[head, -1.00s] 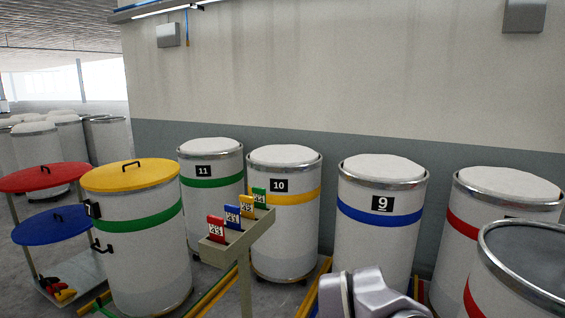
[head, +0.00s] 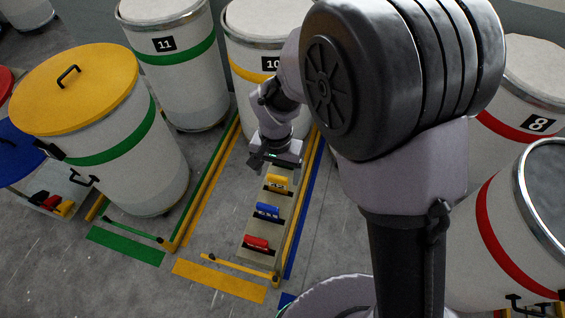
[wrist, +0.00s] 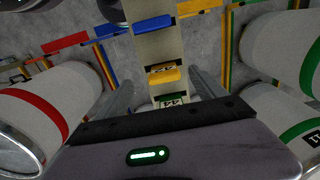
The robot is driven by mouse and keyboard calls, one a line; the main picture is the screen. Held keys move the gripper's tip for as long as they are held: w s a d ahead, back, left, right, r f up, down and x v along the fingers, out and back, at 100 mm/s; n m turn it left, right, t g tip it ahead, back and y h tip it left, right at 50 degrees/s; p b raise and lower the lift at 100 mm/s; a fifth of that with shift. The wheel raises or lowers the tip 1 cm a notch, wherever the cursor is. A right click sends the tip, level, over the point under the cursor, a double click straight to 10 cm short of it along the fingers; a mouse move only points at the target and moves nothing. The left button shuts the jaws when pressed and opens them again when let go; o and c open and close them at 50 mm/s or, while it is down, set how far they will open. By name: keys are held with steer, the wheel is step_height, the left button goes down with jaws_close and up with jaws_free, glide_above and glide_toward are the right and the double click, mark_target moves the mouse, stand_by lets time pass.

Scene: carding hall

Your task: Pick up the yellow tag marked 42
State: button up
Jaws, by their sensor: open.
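The yellow tag (head: 278,182) stands in a slotted holder (head: 257,228), between the blue tag (head: 267,210) and the end under my gripper (head: 272,164). In the wrist view the yellow tag (wrist: 163,76) appears between the tips of my open fingers (wrist: 162,82), with a gap on both sides. Its marking is too small to read surely. A green tag (wrist: 171,101) marked 44 shows closer to my palm in the wrist view; in the head view my gripper hides it. My gripper is empty and just above the holder's far end.
The red tag (head: 256,243) stands at the holder's near end. Drums 10 (head: 262,40) and 11 (head: 170,70) stand behind, and a yellow-lidded drum (head: 125,150) to the left. The floor in front, with coloured strips, is clear.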

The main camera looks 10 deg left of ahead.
mark_target(278, 183)
steer(key=f, duration=0.1)
steer(key=w+f, duration=0.1)
steer(key=a+f, duration=0.1)
steer(key=shift+w+f, duration=0.2)
steer(key=shift+f, duration=0.2)
steer(key=f+p, duration=0.1)
steer(key=d+f+p, duration=0.1)
steer(key=f, duration=0.1)
steer(key=shift+s+f, duration=0.15)
steer(key=shift+f, duration=0.1)
steer(key=shift+w+a+f, duration=0.15)
steer(key=shift+w+f, duration=0.1)
steer(key=shift+f, duration=0.25)
steer(key=shift+w+a+f, duration=0.15)
steer(key=shift+w+f, duration=0.1)
steer(key=shift+f, duration=0.25)
steer(key=shift+s+d+r, duration=0.1)
steer(key=shift+s+d, duration=0.05)
steer(key=shift+s, duration=0.15)
steer(key=c, duration=0.4)
steer(key=shift+w, duration=0.1)
steer(key=c, duration=1)
